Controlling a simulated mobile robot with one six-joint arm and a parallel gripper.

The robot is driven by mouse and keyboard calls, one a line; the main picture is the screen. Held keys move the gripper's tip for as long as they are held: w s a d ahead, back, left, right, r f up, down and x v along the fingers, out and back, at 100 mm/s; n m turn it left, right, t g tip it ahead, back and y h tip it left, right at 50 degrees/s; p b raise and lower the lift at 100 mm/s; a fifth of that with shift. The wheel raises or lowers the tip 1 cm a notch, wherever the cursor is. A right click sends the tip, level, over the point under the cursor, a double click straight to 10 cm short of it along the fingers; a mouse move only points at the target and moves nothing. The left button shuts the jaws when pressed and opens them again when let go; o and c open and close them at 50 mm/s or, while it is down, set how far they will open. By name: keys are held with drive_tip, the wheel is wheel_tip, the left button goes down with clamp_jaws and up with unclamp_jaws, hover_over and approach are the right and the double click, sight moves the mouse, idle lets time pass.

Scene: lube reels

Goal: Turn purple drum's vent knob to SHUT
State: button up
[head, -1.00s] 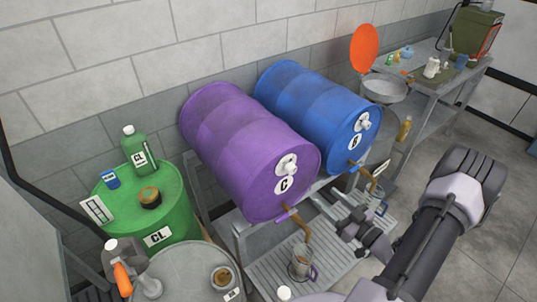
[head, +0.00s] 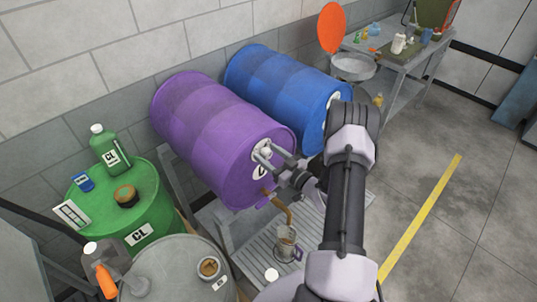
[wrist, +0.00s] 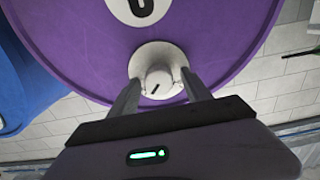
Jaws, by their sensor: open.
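The purple drum (head: 222,132) lies on its side on a rack, its round end facing me. Its white vent knob (head: 264,152) is high on that end, above a round label. In the wrist view the purple drum (wrist: 225,30) fills the top, and the vent knob (wrist: 158,80) on its white round plate carries a short dark mark. My gripper (head: 272,158) is open at the drum's face. In the wrist view my gripper (wrist: 160,90) has one finger on each side of the knob; I cannot tell whether they touch it. No SHUT lettering is readable.
A blue drum (head: 280,85) lies close to the right of the purple one. Below the knob is a brown tap (head: 280,205) over a clear jug (head: 286,245) on a grated tray. A green drum (head: 130,220) stands at the left. The floor at right is clear.

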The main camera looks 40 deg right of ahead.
drive_tip(key=shift+c, duration=0.5)
clamp_jaws()
